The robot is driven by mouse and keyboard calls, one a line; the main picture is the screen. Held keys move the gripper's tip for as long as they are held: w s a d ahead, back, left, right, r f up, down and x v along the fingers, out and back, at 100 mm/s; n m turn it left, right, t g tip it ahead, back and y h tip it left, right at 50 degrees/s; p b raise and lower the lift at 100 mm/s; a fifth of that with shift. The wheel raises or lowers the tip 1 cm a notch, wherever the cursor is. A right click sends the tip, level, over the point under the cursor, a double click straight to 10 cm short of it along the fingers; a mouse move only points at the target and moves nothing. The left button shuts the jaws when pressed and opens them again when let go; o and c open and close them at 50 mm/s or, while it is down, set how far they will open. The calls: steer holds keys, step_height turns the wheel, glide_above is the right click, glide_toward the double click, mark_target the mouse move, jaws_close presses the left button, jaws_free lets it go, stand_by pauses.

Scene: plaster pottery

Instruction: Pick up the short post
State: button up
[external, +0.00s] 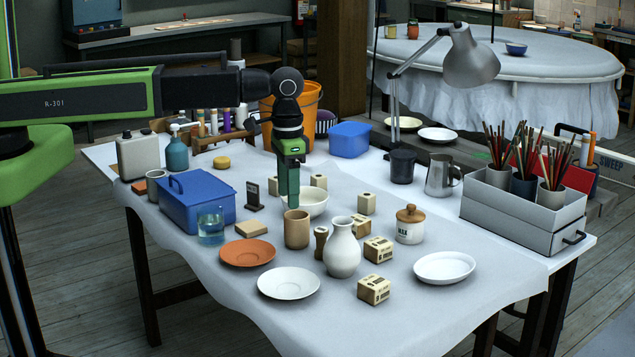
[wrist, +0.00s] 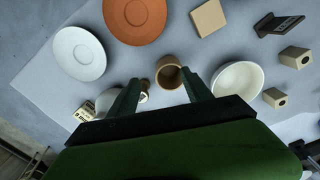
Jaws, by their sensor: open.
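A short wooden post (external: 321,241) with a narrowed waist stands upright between the tan cup (external: 297,229) and the white vase (external: 342,248). In the wrist view the post (wrist: 144,90) shows partly, close beside the left finger. My gripper (external: 292,203) points down above the table, just behind and over the cup in the external view. In the wrist view my gripper (wrist: 161,80) has its fingers apart, with the cup (wrist: 168,75) showing between them. It is open and empty. The fingers and palm hide part of the vase in the wrist view.
A cream bowl (external: 310,203) stands behind the cup. An orange saucer (external: 248,252) and a white plate (external: 288,282) lie in front. Printed blocks (external: 378,249) and a lidded jar (external: 409,224) stand right of the vase. A blue box (external: 196,203) stands at left.

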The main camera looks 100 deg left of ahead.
steer(key=a+r+n+p, duration=0.2)
steer(key=a, duration=0.7)
steer(key=a+r+n+p, duration=0.1)
steer(key=a+r, duration=0.2)
steer(key=a, duration=0.6)
step_height(320, 180, up, 2)
steer(key=n+p, duration=0.3)
glide_above(277, 186)
steer(key=a, duration=0.2)
steer(key=f+b, duration=1.7)
steer(key=b, duration=0.1)
steer(key=shift+s+a+f, duration=0.2)
steer(key=shift+s+f, duration=0.05)
steer(key=shift+f, duration=0.15)
steer(key=shift+r, duration=0.2)
jaws_close()
